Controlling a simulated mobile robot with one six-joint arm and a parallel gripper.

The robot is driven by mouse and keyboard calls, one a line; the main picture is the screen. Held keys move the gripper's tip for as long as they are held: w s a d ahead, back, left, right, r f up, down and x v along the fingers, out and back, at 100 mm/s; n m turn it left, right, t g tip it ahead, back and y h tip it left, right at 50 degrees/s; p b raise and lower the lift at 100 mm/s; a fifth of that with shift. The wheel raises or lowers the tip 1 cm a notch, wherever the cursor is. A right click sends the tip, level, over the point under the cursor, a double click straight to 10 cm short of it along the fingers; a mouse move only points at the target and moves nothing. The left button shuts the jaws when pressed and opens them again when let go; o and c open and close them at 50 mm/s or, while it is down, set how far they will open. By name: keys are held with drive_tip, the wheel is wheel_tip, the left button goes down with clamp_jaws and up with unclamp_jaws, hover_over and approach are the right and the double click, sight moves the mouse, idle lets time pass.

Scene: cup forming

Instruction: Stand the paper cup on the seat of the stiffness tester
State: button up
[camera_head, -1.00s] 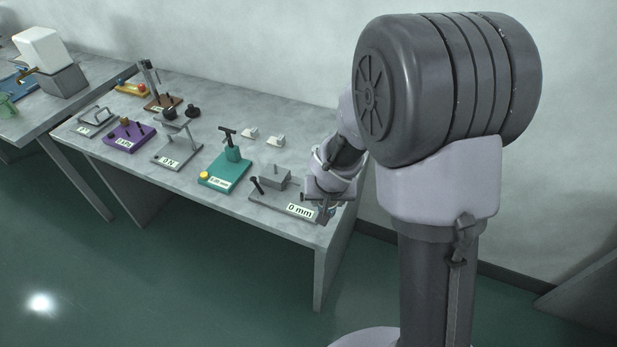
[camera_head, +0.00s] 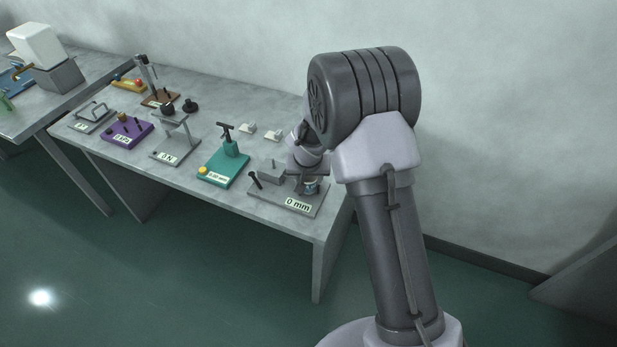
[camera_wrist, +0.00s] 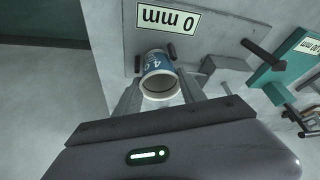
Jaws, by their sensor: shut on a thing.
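The paper cup (camera_wrist: 158,70) is white with a blue printed band, its open mouth toward the wrist camera. My gripper (camera_wrist: 161,93) is shut on it, one finger on each side. In the head view my gripper (camera_head: 309,179) holds the cup (camera_head: 311,188) over the right part of a grey base plate marked "0 mm" (camera_head: 285,198), which looks like the stiffness tester. In the wrist view this plate (camera_wrist: 225,25) lies behind the cup, with small dark pegs near the cup's far end. I cannot tell whether the cup touches the plate.
A grey block (camera_head: 270,172) and a dark lever (camera_head: 255,180) stand on the plate, left of the cup. A teal gauge (camera_head: 222,168), a grey "0 N" device (camera_head: 174,150) and a purple device (camera_head: 127,132) stand further left. The table's right edge is close to my arm.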

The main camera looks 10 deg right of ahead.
drive_tip(key=shift+f, duration=0.2)
drive_tip(key=o, duration=1.3)
drive_tip(key=shift+r, duration=0.1)
drive_tip(key=s+r+p, duration=0.1)
drive_tip(key=s+r, duration=0.3)
drive_tip(key=r, duration=0.4)
drive_tip(key=s+r+m+p, duration=0.1)
drive_tip(key=s+r, duration=0.4)
drive_tip(key=r, duration=0.3)
drive_tip(key=s+r+p, duration=0.2)
drive_tip(key=s+r, duration=0.2)
drive_tip(key=r, duration=0.4)
drive_tip(key=s+a+r+y, duration=0.1)
drive_tip(key=s+a+r, duration=0.1)
drive_tip(key=s, duration=0.8)
drive_tip(key=s+a+r+t+y, duration=0.1)
drive_tip(key=s+r, duration=0.4)
drive_tip(key=s, duration=0.5)
drive_tip(key=shift+s+a+r+m+y, duration=0.15)
drive_tip(key=shift+a+r+m+y, duration=0.15)
drive_tip(key=shift+a+y, duration=0.25)
